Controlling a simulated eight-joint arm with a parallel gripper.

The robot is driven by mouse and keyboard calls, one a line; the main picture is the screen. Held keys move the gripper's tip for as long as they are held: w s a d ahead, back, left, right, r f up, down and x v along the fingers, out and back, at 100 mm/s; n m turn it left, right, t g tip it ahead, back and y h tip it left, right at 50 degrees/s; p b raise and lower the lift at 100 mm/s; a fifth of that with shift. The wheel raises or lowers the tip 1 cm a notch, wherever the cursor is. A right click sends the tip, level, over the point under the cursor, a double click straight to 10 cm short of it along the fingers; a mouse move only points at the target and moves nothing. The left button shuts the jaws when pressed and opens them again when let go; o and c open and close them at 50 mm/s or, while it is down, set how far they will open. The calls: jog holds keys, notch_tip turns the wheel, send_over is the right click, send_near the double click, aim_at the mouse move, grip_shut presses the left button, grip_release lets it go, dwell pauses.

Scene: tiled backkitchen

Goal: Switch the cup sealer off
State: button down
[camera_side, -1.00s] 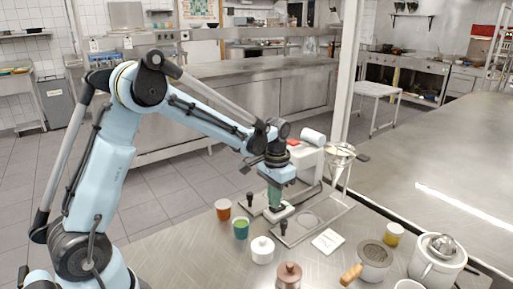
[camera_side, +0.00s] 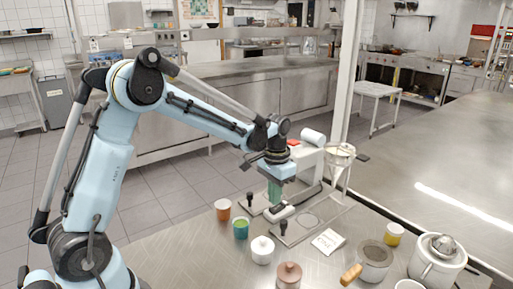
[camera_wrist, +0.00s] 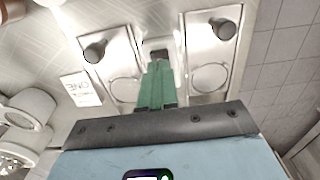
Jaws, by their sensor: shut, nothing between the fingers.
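The cup sealer (camera_side: 309,160) is a white machine with a white roll on top and a red part on its upper left. It stands at the back of the steel table. A low white piece (camera_side: 281,213) with a dark strip lies in front of it, between two steel plates. My gripper (camera_side: 274,203) points down with green fingers just above or at this piece; I cannot tell whether they touch it. In the wrist view the green fingers (camera_wrist: 159,68) are together with nothing between them, in front of a small dark part. The switch itself is not clearly visible.
Two steel plates with black knobs (camera_wrist: 95,51) (camera_wrist: 223,28) flank the fingers. Orange (camera_side: 223,210) and green (camera_side: 240,228) cups and a white lidded jar (camera_side: 262,250) stand in front. A printed card (camera_side: 328,241) lies to the right. A funnel (camera_side: 340,160) stands behind right.

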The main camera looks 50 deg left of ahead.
aim_at(274, 210)
jog(key=shift+r, duration=2.65)
jog(key=s+d+r+t, duration=0.1)
jog(key=s+d+t, duration=0.2)
jog(key=s, duration=0.4)
jog(key=s+d+r+t, duration=0.2)
jog(key=s+d+t, duration=0.1)
jog(key=s, duration=0.4)
jog(key=shift+s+r+t, duration=0.25)
jog(key=shift+s+t, duration=0.05)
jog(key=shift+t, duration=0.3)
jog(key=shift+d, duration=0.1)
